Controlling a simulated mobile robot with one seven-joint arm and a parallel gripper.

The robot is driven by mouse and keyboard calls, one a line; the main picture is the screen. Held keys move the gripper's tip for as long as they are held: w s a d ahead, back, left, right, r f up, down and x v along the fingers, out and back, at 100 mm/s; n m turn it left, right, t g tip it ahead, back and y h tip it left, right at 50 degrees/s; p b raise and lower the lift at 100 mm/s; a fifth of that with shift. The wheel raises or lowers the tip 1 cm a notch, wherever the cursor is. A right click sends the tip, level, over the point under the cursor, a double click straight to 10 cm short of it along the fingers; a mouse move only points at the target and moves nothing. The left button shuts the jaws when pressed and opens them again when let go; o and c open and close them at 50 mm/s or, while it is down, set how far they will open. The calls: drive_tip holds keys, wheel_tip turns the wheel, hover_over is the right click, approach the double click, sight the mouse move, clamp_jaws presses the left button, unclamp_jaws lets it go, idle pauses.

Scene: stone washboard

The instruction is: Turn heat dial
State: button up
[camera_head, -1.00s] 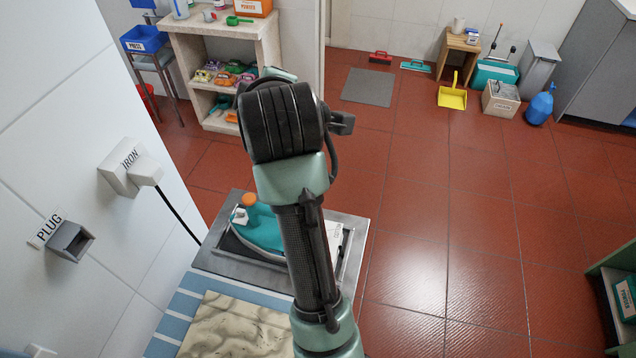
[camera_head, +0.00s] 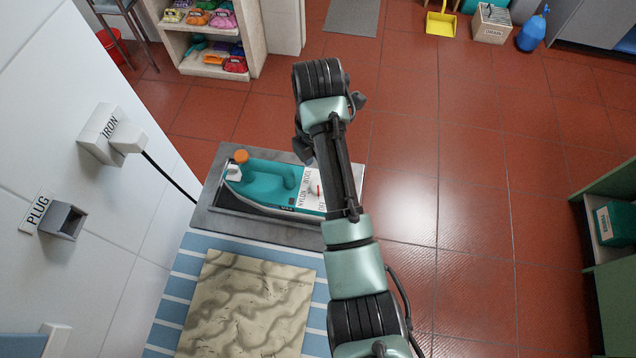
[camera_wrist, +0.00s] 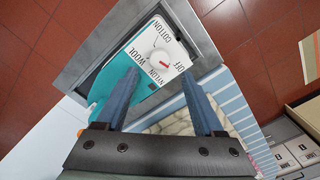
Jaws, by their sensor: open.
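The teal iron (camera_head: 262,185) with an orange knob lies in a grey metal tray (camera_head: 212,217). Its white label plate (camera_head: 308,200) bears heat words, partly hidden by my arm. In the wrist view the heat dial (camera_wrist: 157,58) is a round white knob with a red mark. Around it are COTTON, WOOL, NYLON and OFF. The red mark points roughly towards OFF. My gripper (camera_wrist: 160,76) is open, with one finger on each side of the dial in the picture. No contact shows, and the distance to the dial is unclear.
A marbled board (camera_head: 245,305) lies on a blue striped surface (camera_head: 165,318) in front of the tray. A white wall with the IRON outlet (camera_head: 108,135) and PLUG socket (camera_head: 62,220) stands at left. The iron's black cord (camera_head: 170,178) runs to the outlet.

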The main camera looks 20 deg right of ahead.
wheel_tip(320, 180, down, 6)
drive_tip(key=shift+f, duration=0.1)
drive_tip(key=shift+c, duration=0.2)
clamp_jaws()
idle(0.3)
